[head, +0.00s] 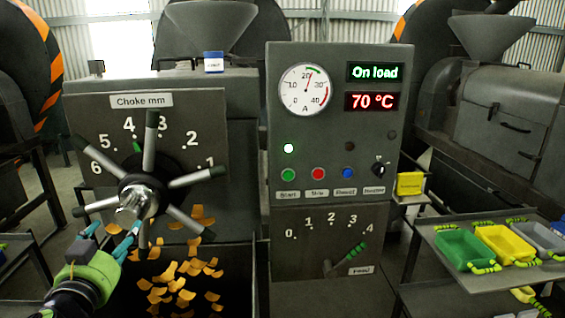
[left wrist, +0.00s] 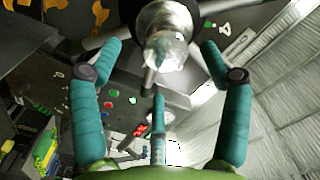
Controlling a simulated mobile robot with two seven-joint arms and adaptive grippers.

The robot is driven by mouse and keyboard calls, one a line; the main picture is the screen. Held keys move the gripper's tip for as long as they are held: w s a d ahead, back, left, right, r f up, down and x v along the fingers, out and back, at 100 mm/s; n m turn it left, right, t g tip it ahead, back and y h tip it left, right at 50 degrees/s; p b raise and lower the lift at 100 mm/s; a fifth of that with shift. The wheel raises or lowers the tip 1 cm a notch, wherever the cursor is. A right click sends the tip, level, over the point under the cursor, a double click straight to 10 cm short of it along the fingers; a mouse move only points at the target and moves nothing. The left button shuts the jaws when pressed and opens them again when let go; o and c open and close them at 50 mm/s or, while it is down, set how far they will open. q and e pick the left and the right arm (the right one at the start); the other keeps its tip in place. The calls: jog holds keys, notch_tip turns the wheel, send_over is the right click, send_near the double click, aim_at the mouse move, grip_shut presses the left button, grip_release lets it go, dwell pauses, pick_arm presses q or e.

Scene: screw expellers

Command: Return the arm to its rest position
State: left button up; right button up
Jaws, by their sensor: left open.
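My left gripper (head: 125,238) is in front of the choke handwheel (head: 145,190) in the head view, at its shiny metal hub. In the left wrist view its teal fingers (left wrist: 160,90) stand spread apart, with the metal hub (left wrist: 166,52) ahead between them and nothing gripped. Whether a finger touches the hub or a spoke, I cannot tell. The wheel has several grey spokes with dark green tips, over a "Choke mm" scale (head: 142,100). My right gripper shows in neither view.
The control panel (head: 335,120) to the right reads "On load" and 70 °C. Below it is a feed lever (head: 345,258). Orange flakes (head: 178,280) lie below the wheel. A side table (head: 460,285) at right holds green, yellow and grey trays.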

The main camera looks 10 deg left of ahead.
pick_arm(q)
jog(key=s+d+f+n+g, duration=0.1)
jog(key=s+f+g, duration=0.25)
jog(key=f, duration=0.65)
jog(key=s+d+f+n+g, duration=0.1)
jog(key=s+d+f+g, duration=0.2)
jog(key=f, duration=0.7)
jog(key=s+d+f+g+h, duration=0.5)
jog(key=s+d+f+g, duration=0.2)
jog(key=s+d+f, duration=0.75)
jog(key=s+f+g+b, duration=0.1)
jog(key=s+f, duration=0.2)
jog(key=f, duration=1)
jog(key=s+f+g+b, duration=0.1)
jog(key=s+f, duration=0.1)
jog(key=f, duration=1)
jog(key=s+a+f+b, duration=0.2)
jog(key=s+f, duration=1.2)
jog(key=s, duration=0.1)
jog(key=shift+f+m+g, duration=0.3)
jog(key=shift+m+g, duration=0.05)
jog(key=shift+m, duration=0.05)
